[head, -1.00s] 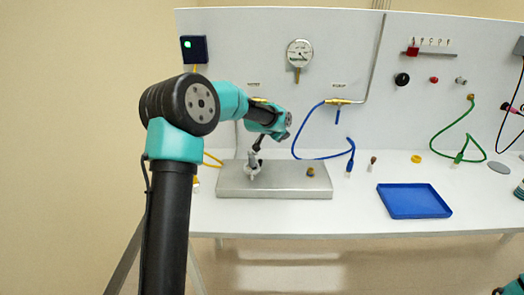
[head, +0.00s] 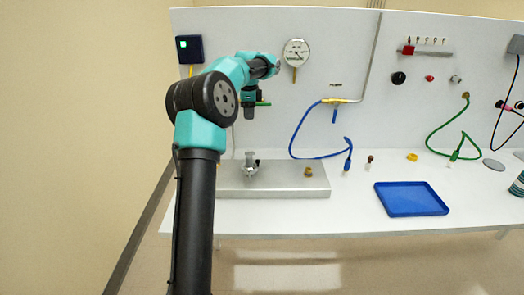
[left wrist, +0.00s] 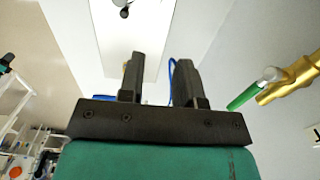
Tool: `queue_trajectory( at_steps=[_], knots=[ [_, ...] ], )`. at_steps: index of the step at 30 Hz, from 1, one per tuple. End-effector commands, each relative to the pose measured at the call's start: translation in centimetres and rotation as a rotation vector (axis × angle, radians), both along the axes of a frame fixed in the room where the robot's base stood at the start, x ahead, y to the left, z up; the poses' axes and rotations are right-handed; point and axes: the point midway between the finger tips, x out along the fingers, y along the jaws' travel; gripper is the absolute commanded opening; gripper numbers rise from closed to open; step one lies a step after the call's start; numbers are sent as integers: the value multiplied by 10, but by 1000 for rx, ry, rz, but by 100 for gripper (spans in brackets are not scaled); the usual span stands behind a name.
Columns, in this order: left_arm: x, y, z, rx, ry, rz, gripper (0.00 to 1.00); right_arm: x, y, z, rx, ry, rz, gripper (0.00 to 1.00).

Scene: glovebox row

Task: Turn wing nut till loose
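The silver wing nut (head: 250,158) stands on a metal clamp fitting on the left part of the grey metal block (head: 285,190) in the head view. Whether it is loose cannot be seen. My left gripper (head: 248,116) is above the wing nut, clear of it, with its fingers pointing down. In the left wrist view the two dark fingers (left wrist: 158,80) stand apart with nothing gripped between them. My right gripper is not in view.
A brass pipe valve (left wrist: 290,80) with a green handle (left wrist: 243,97) is close beside the left gripper. A brass knob (head: 308,172) sits on the block's right part. A blue hose (head: 310,120) hangs at the panel. A blue tray (head: 410,211) lies to the right.

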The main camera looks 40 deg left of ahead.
Motion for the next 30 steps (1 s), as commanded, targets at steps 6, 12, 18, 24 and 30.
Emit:
queue_trajectory(
  at_steps=[6,12,18,24,30],
  knots=[
    [-3,2,1,-1,10,1,32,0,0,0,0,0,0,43],
    [-3,1,-1,-1,10,0,32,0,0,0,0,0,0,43],
    [-3,1,-16,-3,11,0,32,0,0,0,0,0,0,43],
    [-3,1,-47,-3,11,0,32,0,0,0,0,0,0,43],
    [-3,1,-81,-3,11,1,32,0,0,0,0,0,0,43]
  ],
)
